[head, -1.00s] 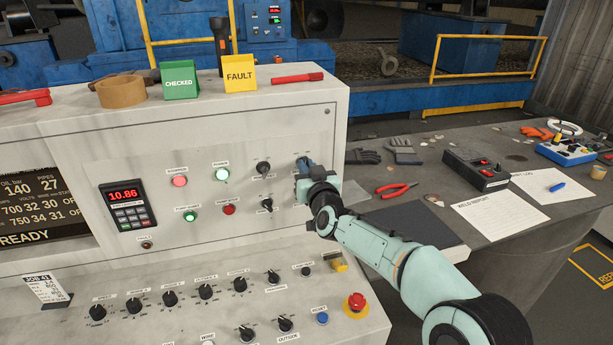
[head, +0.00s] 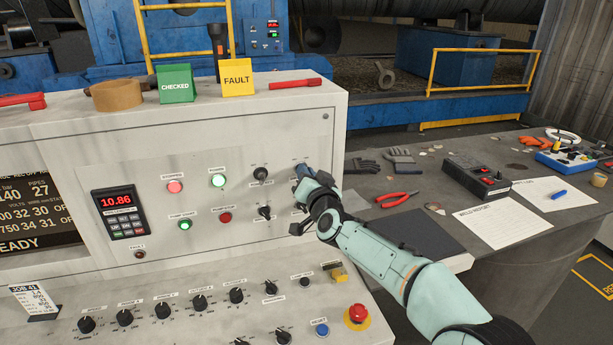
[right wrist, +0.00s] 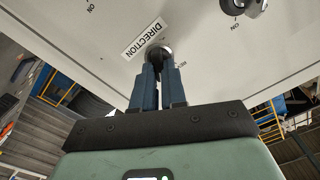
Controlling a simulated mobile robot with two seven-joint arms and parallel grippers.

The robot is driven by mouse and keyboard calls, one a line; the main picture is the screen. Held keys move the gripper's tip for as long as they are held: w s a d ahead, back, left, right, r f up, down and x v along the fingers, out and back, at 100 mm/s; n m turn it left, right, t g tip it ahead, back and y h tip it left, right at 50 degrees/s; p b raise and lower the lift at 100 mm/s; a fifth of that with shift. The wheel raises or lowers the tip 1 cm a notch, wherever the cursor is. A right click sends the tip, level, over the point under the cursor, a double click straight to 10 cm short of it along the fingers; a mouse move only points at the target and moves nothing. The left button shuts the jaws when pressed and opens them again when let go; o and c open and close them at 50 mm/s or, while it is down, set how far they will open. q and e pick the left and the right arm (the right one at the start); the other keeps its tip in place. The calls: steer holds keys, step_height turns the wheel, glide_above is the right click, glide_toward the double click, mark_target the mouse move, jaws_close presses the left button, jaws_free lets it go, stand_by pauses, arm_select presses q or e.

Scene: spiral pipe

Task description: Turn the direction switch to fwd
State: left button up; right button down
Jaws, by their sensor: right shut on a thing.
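The direction switch (right wrist: 158,51) is a small dark knob on the pale panel, below its upside-down "DIRECTION" label (right wrist: 143,38) in the right wrist view. My right gripper (right wrist: 158,72) has its two blue fingers close together around the knob and is shut on it. The fingers hide most of the knob, so I cannot read its setting. In the head view the right gripper (head: 303,172) reaches the right end of the upright panel, and the switch is hidden behind it. My left gripper is not in view.
Two black knobs (head: 261,174) and lit buttons (head: 218,181) sit left of my gripper. A red emergency stop (head: 357,313) and the sloping console with several knobs (head: 199,302) lie below. The table to the right holds papers (head: 502,227) and red pliers (head: 397,198).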

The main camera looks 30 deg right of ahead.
steer(key=c, duration=1.2)
jaws_free()
steer(key=v, duration=1.3)
steer(key=shift+s+a+b, duration=0.15)
steer(key=shift+s+b, duration=0.05)
steer(key=shift+b, duration=0.2)
